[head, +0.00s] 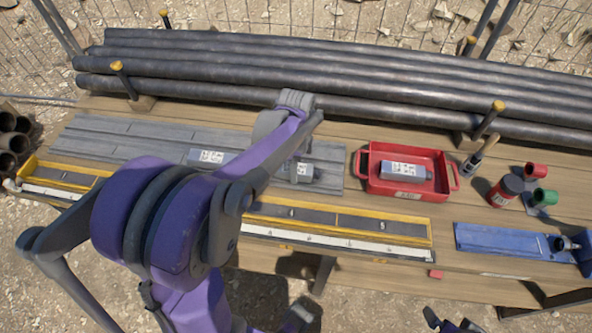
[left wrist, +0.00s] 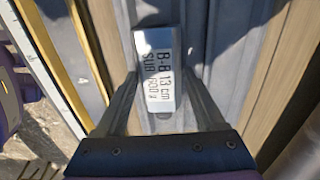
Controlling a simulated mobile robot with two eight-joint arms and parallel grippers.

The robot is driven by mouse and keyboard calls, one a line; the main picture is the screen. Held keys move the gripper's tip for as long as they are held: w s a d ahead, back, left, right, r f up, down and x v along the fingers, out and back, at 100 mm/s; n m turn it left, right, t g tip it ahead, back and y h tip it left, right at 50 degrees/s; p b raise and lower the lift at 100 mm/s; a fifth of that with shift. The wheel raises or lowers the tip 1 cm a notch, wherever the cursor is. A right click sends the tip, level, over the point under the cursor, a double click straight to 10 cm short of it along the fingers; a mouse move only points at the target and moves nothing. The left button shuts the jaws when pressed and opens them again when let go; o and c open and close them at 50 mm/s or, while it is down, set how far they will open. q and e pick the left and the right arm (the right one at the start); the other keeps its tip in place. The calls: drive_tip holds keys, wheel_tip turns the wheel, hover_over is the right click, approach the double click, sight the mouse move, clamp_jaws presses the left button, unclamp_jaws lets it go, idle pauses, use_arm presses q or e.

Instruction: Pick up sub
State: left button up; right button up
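A grey sub with a white label (left wrist: 160,70) reading "B-B 13 cm SUB" lies on the grey slatted board in the left wrist view. In the head view it appears to be the grey piece (head: 303,173) near the board's right end, partly hidden by my left arm. My left gripper (left wrist: 163,105) is open above it, its two fingers apart on either side of the sub's near end. I see no clear contact. My right gripper (head: 452,321) is at the bottom edge of the head view, mostly cut off, with its fingertips apart and empty.
Another labelled grey piece (head: 208,157) lies left on the board (head: 110,140). A red tray (head: 376,184) holds a similar labelled piece (head: 405,170). A yellow-edged rack (head: 340,227) runs along the front. Black pipes (head: 300,65) lie behind. A blue holder (head: 500,240) is at right.

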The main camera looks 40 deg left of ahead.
use_arm(q)
clamp_jaws()
idle(0.3)
